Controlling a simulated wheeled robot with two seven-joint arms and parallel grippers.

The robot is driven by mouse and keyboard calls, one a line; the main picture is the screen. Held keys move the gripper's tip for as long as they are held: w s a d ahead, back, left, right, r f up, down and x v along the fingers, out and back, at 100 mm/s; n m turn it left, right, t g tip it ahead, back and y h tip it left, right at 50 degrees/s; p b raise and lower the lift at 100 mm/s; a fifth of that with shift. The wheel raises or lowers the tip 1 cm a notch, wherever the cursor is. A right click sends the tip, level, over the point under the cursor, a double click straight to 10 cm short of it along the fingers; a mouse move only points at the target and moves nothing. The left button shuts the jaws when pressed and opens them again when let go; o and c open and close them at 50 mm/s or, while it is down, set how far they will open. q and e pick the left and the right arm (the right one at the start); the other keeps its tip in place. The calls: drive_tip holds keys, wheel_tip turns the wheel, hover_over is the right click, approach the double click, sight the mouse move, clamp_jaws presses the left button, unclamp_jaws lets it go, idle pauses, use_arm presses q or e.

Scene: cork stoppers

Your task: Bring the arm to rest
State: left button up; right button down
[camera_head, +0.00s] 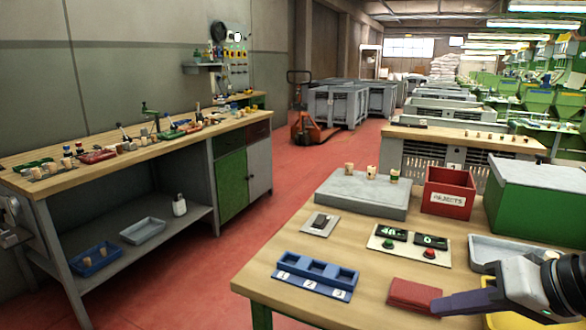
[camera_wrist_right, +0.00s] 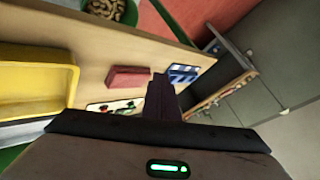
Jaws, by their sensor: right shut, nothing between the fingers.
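My right gripper (camera_head: 455,303) comes in from the lower right in the head view, above the front right of the wooden table. Its dark fingers are shut with nothing between them, and they point left, close to the red block (camera_head: 415,294). In the right wrist view the shut fingers (camera_wrist_right: 160,88) point up the picture, with the red block (camera_wrist_right: 128,77) to their left and the blue tray (camera_wrist_right: 183,73) to their right. My left gripper is not in view. Three corks (camera_head: 371,172) stand upright on the grey slab (camera_head: 360,200).
A blue tray (camera_head: 316,276) with three numbered places lies left of the gripper. A button panel (camera_head: 409,245), red REJECTS box (camera_head: 448,191), green box (camera_head: 540,205) and yellow tray (camera_head: 500,321) are nearby. A workbench (camera_head: 130,155) stands left.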

drive_tip(key=s+a+m+t+y, duration=0.1)
drive_tip(key=s+a+m+y, duration=0.1)
drive_tip(key=a+m+y, duration=1.25)
drive_tip(key=d+f+n+t+h, duration=0.35)
drive_tip(key=f+n+h, duration=0.45)
drive_tip(key=n, duration=0.9)
drive_tip(key=d+f+n+t+h, duration=0.3)
drive_tip(key=f+n+h, duration=0.55)
drive_tip(key=n, duration=0.85)
drive_tip(key=s+f+m+g, duration=0.3)
drive_tip(key=s+f+m, duration=0.4)
drive_tip(key=f, duration=0.3)
drive_tip(key=s+f+m+g+h, duration=0.1)
drive_tip(key=s+f+m+g, duration=0.2)
drive_tip(key=s+f+m, duration=0.5)
wheel_tip(320, 180, down, 3)
drive_tip(key=shift+s+a+r+m, duration=0.15)
drive_tip(key=shift+a+r+m, duration=0.05)
drive_tip(key=shift+m, duration=0.45)
